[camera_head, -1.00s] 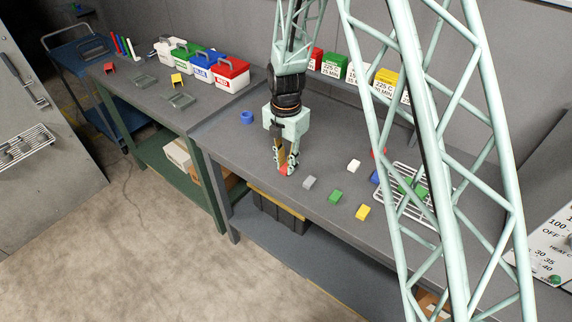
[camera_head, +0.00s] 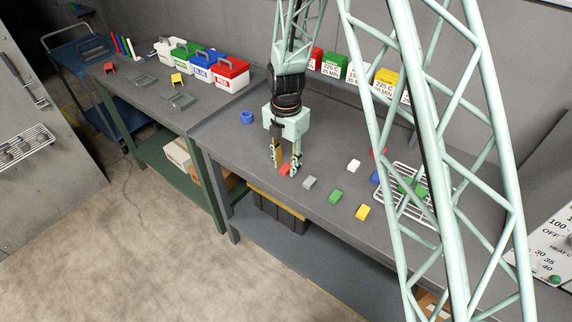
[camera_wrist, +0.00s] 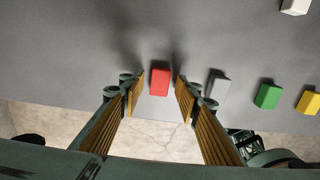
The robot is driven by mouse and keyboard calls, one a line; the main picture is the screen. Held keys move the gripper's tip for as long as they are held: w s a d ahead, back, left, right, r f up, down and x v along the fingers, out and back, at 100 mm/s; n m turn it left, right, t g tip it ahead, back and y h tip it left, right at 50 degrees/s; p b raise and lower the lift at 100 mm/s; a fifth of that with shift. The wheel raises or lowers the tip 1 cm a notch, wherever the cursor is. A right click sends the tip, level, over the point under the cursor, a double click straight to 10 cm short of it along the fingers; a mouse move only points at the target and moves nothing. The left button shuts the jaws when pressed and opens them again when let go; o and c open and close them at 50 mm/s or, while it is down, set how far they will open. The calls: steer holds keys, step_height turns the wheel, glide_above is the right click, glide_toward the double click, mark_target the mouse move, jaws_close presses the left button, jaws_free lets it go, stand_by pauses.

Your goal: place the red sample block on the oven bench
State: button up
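The red sample block (camera_head: 285,170) lies on the grey bench top (camera_head: 262,140) near its front edge. In the wrist view the red block (camera_wrist: 160,82) sits between my two fingertips, with a gap on each side. My gripper (camera_head: 286,168) points down over the block with its fingers spread. In the wrist view my gripper (camera_wrist: 158,88) is open and holds nothing. Which bench is the oven bench is not labelled in view.
A grey block (camera_head: 309,183) lies just right of the gripper, then green (camera_head: 335,196) and yellow (camera_head: 363,212) blocks. A white block (camera_head: 354,166) is behind them. A wire rack (camera_head: 402,205) stands right.

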mark_target(286, 167)
step_height(286, 167, up, 12)
steer(key=shift+p, duration=0.3)
stand_by(0.5)
stand_by(0.8)
